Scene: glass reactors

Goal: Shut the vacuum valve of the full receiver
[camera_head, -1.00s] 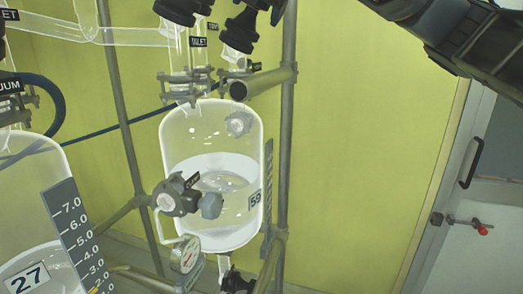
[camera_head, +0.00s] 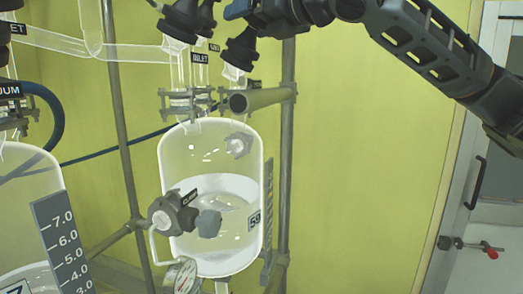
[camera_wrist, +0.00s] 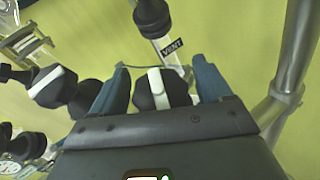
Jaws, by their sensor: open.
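The right glass receiver (camera_head: 190,150), tagged 59, holds pale liquid to more than half its height. The left receiver (camera_head: 30,160) is cut by the frame edge; its fill is only partly seen. Black valve knobs (camera_head: 240,50) stand above the right receiver. In the wrist view, my gripper (camera_wrist: 160,78) is open, its two blue fingers on either side of a black knob with a white stripe (camera_wrist: 167,90). Contact is not clear. A VENT label (camera_wrist: 173,48) is on the glass tube just beyond that knob. In the head view, only part of my gripper (camera_head: 236,9) shows at the top. No vacuum label is readable beside this knob.
Other black knobs (camera_wrist: 55,85) lie left of my gripper in the wrist view. A metal post (camera_head: 287,150) and short crossbar (camera_head: 260,98) stand right of the receiver. Open space lies before the yellow wall (camera_head: 370,170).

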